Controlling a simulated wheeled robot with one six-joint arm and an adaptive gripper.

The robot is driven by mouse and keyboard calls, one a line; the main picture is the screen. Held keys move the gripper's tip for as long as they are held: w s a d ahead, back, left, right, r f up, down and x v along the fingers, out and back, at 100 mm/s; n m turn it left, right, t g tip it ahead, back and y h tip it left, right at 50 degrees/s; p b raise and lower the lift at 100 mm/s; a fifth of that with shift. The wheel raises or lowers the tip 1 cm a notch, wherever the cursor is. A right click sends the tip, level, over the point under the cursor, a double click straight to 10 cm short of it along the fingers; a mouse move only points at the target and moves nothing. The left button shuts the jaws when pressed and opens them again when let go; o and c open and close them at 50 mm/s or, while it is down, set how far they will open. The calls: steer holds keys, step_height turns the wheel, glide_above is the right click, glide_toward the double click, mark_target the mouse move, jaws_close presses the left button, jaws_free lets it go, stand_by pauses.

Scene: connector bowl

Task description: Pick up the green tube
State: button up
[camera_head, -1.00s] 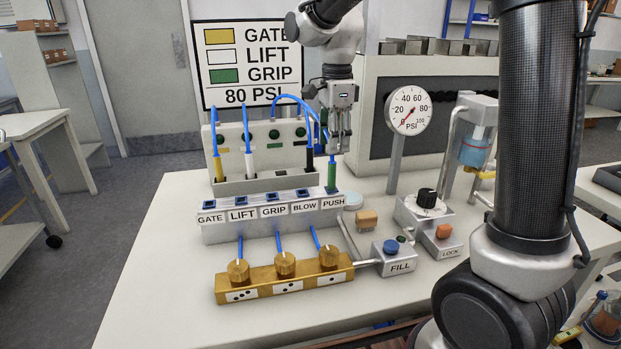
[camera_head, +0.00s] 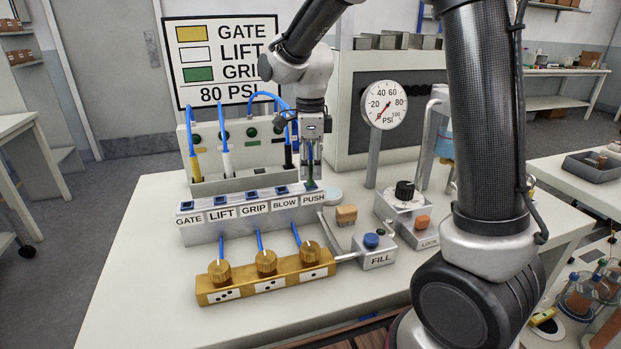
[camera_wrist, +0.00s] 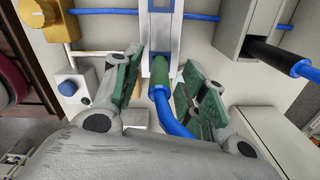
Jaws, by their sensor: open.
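The green tube is a green sleeve on a blue hose. It stands at the PUSH end of the labelled block, and most of it is hidden by my gripper (camera_head: 311,160) in the head view; a bit of green shows at the fingertips. In the wrist view the green tube (camera_wrist: 161,72) is in full sight at the block's end, with its blue hose (camera_wrist: 170,118) curving toward me. My gripper (camera_wrist: 166,85) is open, one green-padded finger on each side of it. Gaps show between the tube and both fingers.
The labelled port block (camera_head: 235,232) stands before a rack (camera_head: 240,183) with yellow, white and black tubes. The black tube (camera_wrist: 272,54) is right of my fingers in the wrist view. A brass manifold (camera_head: 265,286), FILL box (camera_head: 374,252) and gauge (camera_head: 384,105) stand nearby.

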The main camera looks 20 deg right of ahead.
jaws_close()
